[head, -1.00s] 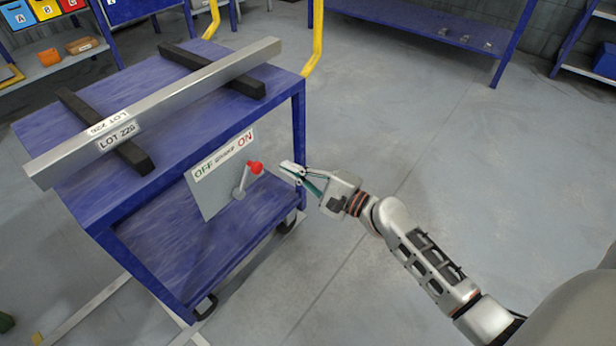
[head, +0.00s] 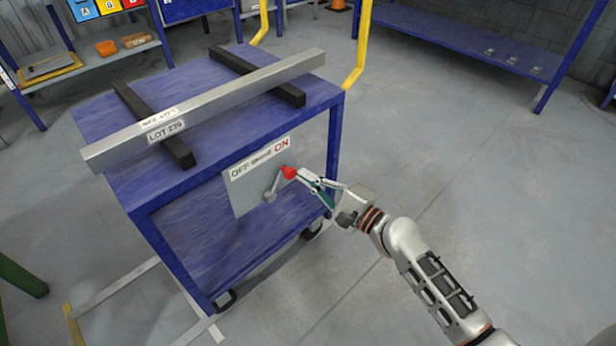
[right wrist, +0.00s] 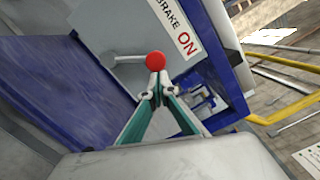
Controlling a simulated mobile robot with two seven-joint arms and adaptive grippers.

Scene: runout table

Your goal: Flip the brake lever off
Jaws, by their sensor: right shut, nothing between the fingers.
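The brake lever (head: 278,183) is a grey rod with a red knob (head: 289,172), mounted on a grey plate (head: 247,193) on the side of a blue cart (head: 160,204). The plate's label reads OFF at left and ON at right, and the lever leans toward ON. My right gripper (head: 305,176) is shut and empty, with its fingertips just right of the knob. In the right wrist view the red knob (right wrist: 155,62) sits right beyond the closed fingertips (right wrist: 157,85); I cannot tell whether they touch. My left gripper is not in view.
A long metal bar (head: 215,107) labelled LOT 229 lies across two black blocks on the cart top. Shelves stand behind, and a blue bench (head: 460,40) is at the back right. The floor right of the cart is clear.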

